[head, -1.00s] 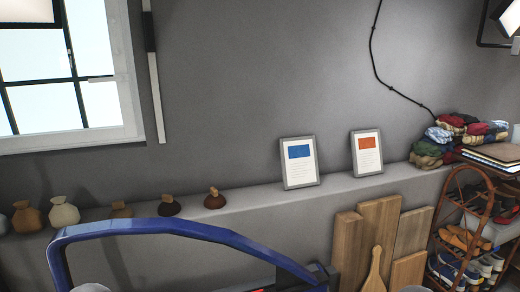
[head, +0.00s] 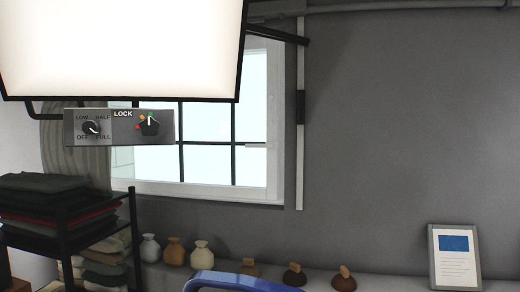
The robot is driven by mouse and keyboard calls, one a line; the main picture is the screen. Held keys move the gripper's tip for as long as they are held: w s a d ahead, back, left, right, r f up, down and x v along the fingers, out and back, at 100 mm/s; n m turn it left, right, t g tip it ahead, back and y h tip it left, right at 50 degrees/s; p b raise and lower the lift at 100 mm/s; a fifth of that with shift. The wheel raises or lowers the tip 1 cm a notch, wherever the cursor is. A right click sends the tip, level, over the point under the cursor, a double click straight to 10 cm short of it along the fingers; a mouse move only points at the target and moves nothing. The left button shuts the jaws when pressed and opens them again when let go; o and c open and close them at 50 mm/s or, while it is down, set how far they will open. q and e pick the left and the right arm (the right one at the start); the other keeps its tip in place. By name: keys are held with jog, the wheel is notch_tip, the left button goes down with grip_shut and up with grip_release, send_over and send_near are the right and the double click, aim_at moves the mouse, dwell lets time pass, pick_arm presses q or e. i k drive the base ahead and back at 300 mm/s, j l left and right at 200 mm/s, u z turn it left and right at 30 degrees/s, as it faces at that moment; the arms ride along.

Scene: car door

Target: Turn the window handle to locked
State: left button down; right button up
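The window (head: 222,125) is in the back wall, left of centre in the head view, with a white frame and dark bars. A small pale window handle (head: 257,145) lies about level at the right side of the glass, by the frame. A grey control box (head: 105,139) hangs in front of the window's left part. It has a black dial (head: 91,128) marked LOW, HALF, OFF and FULL, and a dark knob (head: 149,125) beside the word LOCK with coloured marks. Neither of my grippers is in view.
A big bright lamp panel (head: 120,45) hides the window's upper left. A blue car door frame (head: 235,282) rises at the bottom centre. Pouches (head: 202,254) and a framed sheet (head: 455,258) stand on the ledge. A black rack (head: 65,222) holds folded cloth at left.

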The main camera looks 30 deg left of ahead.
aim_at(259, 146)
jog(key=i+l, duration=0.3)
jog(key=l, duration=0.15)
jog(key=u, duration=0.45)
jog(key=l+u, duration=0.15)
jog(key=u, duration=0.3)
jog(key=l+u, duration=0.1)
jog(key=u, duration=0.4)
jog(key=i, duration=0.05)
